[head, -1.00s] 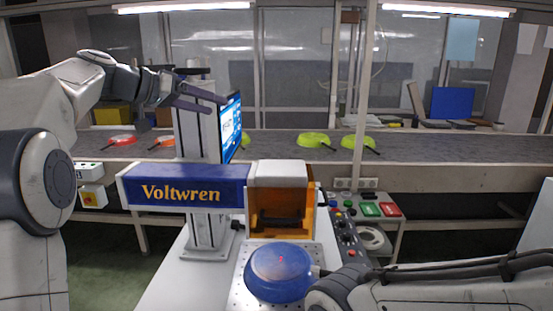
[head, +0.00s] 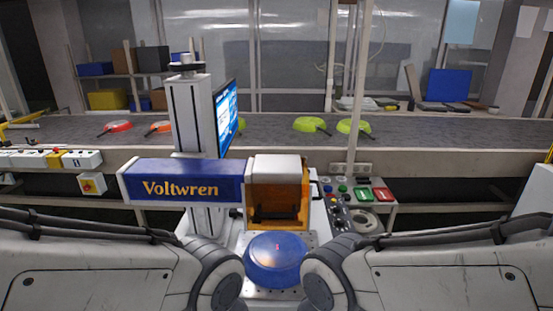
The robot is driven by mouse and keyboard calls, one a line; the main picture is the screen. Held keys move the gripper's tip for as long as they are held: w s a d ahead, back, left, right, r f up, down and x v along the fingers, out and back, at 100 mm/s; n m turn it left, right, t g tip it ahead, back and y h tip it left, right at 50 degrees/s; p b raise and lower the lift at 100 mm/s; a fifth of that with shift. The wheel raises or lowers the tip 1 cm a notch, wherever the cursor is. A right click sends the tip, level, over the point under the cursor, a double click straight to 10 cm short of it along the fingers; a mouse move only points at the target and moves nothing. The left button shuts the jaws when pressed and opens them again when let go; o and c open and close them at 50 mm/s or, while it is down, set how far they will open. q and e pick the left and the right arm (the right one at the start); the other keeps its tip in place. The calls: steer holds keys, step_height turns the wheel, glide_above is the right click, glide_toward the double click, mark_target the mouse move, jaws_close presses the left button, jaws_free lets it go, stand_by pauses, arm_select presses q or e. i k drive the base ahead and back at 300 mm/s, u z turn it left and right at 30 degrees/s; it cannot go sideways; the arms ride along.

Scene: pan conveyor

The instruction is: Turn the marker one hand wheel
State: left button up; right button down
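The laser marker's blue and white head (head: 184,184), lettered "Voltwren", is mounted on a pale upright column (head: 187,115). A dark and grey round piece, which looks like the hand wheel (head: 187,64), sits on top of the column, with nothing touching it. A blue upturned pan (head: 275,260) lies on the perforated plate below the orange-shielded front of the marker, with a small red spot on it. My two arms come in low from both sides beside the pan. Neither gripper shows.
A screen (head: 226,117) stands against the column. Behind runs the conveyor (head: 270,140) with red, orange and green pans. A button panel (head: 340,208) is right of the marker, and switch boxes (head: 83,159) are at left. The space around the column top is clear.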

mark_target(185, 63)
steer(key=u, duration=0.5)
steer(key=i, duration=0.85)
steer(key=z, duration=0.1)
steer(key=k, duration=0.5)
steer(key=u, duration=2.2)
steer(key=i, duration=1.3)
steer(key=z, duration=0.9)
